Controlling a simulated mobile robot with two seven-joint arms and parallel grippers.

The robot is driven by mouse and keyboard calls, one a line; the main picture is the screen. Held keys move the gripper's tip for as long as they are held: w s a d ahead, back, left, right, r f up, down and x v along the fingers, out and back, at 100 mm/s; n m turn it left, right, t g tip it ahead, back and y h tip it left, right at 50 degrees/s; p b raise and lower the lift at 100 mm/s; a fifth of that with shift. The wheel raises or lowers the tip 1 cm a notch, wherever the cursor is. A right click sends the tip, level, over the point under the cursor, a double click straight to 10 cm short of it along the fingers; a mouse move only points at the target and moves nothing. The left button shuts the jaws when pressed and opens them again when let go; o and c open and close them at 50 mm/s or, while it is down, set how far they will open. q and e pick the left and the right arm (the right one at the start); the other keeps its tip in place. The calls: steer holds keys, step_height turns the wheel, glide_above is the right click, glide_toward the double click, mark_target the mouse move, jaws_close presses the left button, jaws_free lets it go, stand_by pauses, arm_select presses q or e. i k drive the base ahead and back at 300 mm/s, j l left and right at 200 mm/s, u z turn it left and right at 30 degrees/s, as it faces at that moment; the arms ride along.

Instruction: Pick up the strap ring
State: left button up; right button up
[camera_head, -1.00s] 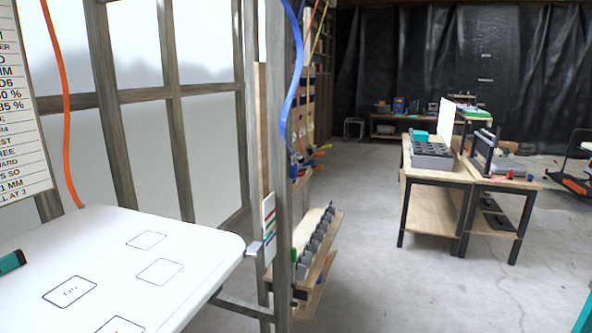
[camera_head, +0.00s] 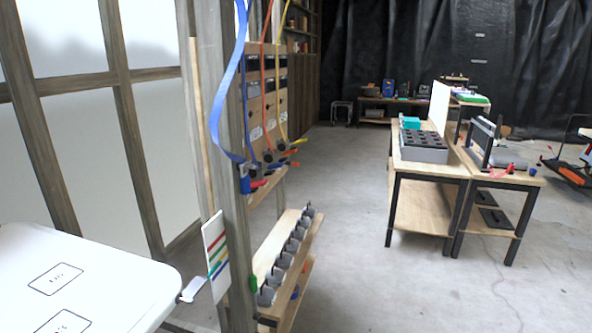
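I cannot make out a strap ring for certain. A blue strap (camera_head: 229,85) hangs in a loop beside the wooden post in the head view. A red strap (camera_head: 264,75) and a yellow strap (camera_head: 279,70) hang just behind it. Their lower ends reach dark fittings with coloured handles (camera_head: 257,185), too small to tell apart. Neither of my grippers is in view.
A white table (camera_head: 120,275) is at the lower left. A low rack (camera_head: 297,262) with several grey objects stands beyond the post. Workbenches (camera_head: 425,170) stand right of centre. The concrete floor (camera_head: 350,230) between is clear.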

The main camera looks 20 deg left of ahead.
mark_target(245, 179)
steer(key=i+l, duration=0.1)
steer(key=i, duration=0.4)
steer(key=i+l, duration=0.15)
steer(key=i, duration=0.35)
steer(key=i+l+u, duration=0.1)
steer(key=i, duration=0.4)
steer(key=i+u, duration=0.15)
steer(key=u, duration=0.3)
steer(key=i+l+u, duration=0.1)
steer(key=u, duration=0.3)
steer(key=i+l+u, duration=0.15)
steer(key=u, duration=0.3)
steer(key=i+l+u, duration=0.1)
steer(key=u, duration=0.35)
steer(key=l+u, duration=0.25)
steer(key=u, duration=0.15)
steer(key=i+l+u, duration=0.1)
steer(key=l+u, duration=0.15)
steer(key=u, duration=0.2)
steer(key=l+u, duration=0.2)
steer(key=u, duration=0.2)
